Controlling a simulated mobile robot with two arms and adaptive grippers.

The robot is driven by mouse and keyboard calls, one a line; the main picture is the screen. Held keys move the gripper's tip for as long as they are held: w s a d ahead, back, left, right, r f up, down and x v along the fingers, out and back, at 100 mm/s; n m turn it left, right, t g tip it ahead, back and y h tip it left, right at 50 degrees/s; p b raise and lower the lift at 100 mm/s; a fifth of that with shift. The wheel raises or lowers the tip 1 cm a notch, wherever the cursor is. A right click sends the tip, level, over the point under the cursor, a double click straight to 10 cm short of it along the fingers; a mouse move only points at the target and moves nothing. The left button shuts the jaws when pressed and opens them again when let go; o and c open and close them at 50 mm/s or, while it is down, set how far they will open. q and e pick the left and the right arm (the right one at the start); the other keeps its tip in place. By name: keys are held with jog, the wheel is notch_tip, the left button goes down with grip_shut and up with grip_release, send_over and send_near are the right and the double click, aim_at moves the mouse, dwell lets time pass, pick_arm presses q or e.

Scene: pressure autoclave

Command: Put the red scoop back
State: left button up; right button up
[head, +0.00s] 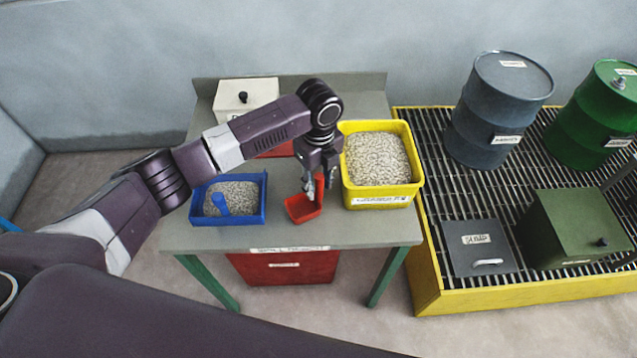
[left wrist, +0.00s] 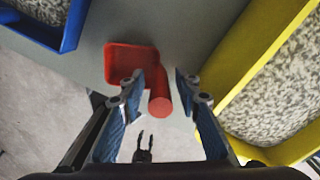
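The red scoop (head: 301,209) rests on the grey table between the blue tray and the yellow bin. In the left wrist view its square pan (left wrist: 127,63) lies to the left and its round handle (left wrist: 160,104) points up toward the camera. My left gripper (head: 318,188) is right over it, pointing down. In the wrist view the fingers of this gripper (left wrist: 158,82) are spread, with the handle between them and a gap on the right side. A small dark two-pronged gripper, apparently my right one (left wrist: 143,137), shows far below with its prongs apart; it is empty.
The yellow bin (head: 381,196) of granules stands close on the right. A cream box (head: 246,93) stands behind my arm. A yellow-edged grate (head: 520,293) with drums and boxes lies right of the table.

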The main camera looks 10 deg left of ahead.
pick_arm(q)
jog(key=shift+r, duration=0.25)
jog(key=shift+w+r, duration=0.1)
jog(key=shift+r, duration=0.3)
notch_tip(320, 180, up, 11)
jog(key=b, duration=0.2)
jog(key=shift+b, duration=0.4)
